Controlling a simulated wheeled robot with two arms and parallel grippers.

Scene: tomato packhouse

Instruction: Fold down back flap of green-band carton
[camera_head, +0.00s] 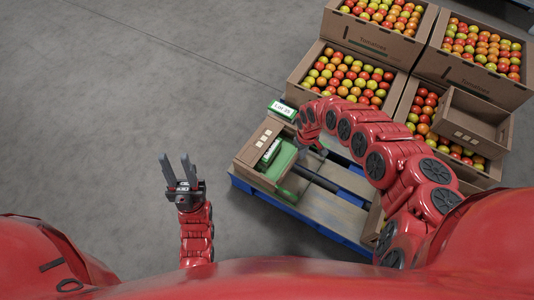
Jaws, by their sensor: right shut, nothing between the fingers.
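A small brown carton (246,156) sits on the corner of the blue pallet, left of my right arm. Green shows inside it and along its side; I cannot tell for sure which part is a band. Light labels show on its upper-left panel. My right gripper (314,147) is at the carton's right side, bent down at the end of the arm. It is shut and empty, and its fingers are small and partly hidden. I cannot tell whether it touches a flap. My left gripper (177,158) is open and empty over the floor, well left of the carton.
Large cartons full of tomatoes (345,75) stand behind and to the right. An open, empty-looking brown box (476,118) rests on one of them. A lot sign (282,109) stands behind the small carton. The blue pallet (290,206) has bare boards in front. The floor at left is clear.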

